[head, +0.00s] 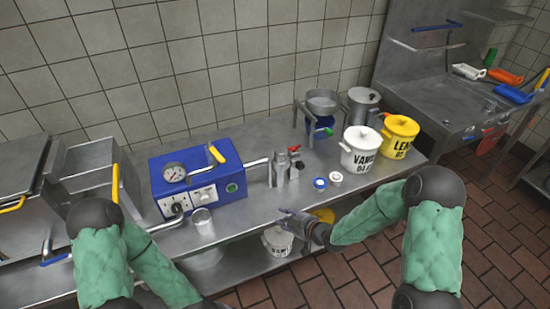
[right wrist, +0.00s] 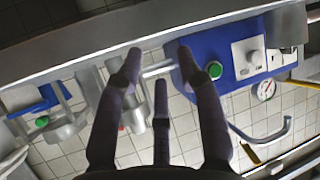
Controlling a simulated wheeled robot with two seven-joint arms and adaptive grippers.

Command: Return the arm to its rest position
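My right arm (head: 432,245), in a green sleeve, comes in from the lower right of the head view and bends at the elbow toward the counter. My right gripper (head: 288,218) is in front of the counter's front edge. In the right wrist view its dark fingers (right wrist: 158,70) are spread apart with nothing between them. The blue machine (right wrist: 215,62) and metal bottles (right wrist: 140,115) show beyond the fingers, apart from them. My left arm (head: 140,262) is at the lower left of the head view; its gripper is outside the frame.
The steel counter (head: 255,208) holds the blue machine (head: 215,195) with a gauge, metal bottles (head: 287,168), a white pot (head: 358,150) and a yellow pot (head: 398,138). Another white pot (head: 276,242) is on the lower shelf. A sink (head: 450,100) stands at right. Tiled floor (head: 360,275) is clear in front.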

